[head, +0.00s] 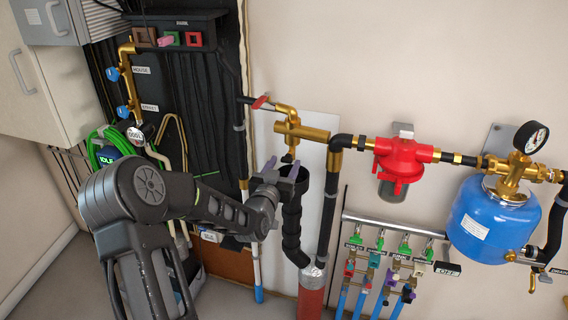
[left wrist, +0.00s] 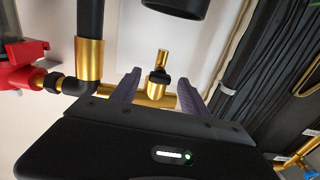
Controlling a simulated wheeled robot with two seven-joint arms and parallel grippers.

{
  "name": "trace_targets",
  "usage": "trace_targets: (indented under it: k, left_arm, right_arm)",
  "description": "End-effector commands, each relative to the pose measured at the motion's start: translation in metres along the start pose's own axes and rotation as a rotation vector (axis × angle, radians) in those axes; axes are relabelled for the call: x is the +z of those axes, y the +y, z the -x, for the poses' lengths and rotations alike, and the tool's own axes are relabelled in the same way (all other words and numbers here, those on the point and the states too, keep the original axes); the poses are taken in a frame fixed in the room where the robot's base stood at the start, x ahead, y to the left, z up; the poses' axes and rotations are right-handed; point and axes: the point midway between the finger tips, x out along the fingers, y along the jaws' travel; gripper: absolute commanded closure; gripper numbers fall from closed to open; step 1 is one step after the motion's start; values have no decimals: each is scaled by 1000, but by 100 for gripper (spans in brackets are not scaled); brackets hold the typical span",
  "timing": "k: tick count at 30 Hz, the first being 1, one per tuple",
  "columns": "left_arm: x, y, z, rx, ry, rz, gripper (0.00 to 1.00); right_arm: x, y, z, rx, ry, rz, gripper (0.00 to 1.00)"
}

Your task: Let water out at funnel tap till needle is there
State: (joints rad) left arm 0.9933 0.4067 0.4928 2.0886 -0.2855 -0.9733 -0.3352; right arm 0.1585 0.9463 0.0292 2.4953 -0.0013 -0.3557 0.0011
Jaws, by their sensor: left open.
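My left gripper (head: 281,168) is open, its two purple fingers at the mouth of the black funnel (head: 292,214). In the left wrist view the open jaws (left wrist: 160,92) lie either side of the small brass tap (left wrist: 162,58) with its black handle (left wrist: 158,76); I cannot tell whether they touch it. In the head view the tap (head: 289,157) hangs from a brass fitting (head: 301,131) above the funnel. The pressure gauge (head: 531,138) has a white dial and stands above the blue tank (head: 490,222); its needle is too small to read. My right gripper is not in view.
A red-handled valve (head: 261,102) sits above left of the tap. A red regulator (head: 402,158) is on the pipe to the right. Black pipe (head: 331,194) runs close beside the funnel. A green-handled manifold (head: 390,243) is lower right.

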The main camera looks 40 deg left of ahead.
Motion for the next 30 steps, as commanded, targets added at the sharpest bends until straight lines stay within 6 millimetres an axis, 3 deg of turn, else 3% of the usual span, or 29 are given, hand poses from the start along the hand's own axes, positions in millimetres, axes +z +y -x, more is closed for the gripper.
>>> trace_targets:
  k: [9,27,30]
  left_arm:
    - [0,0,-3,0,-1,0,48]
    - [0,0,-3,0,-1,0,97]
    - [0,0,-3,0,-1,0,100]
  right_arm:
    - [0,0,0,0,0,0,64]
    - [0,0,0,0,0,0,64]
    - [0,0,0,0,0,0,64]
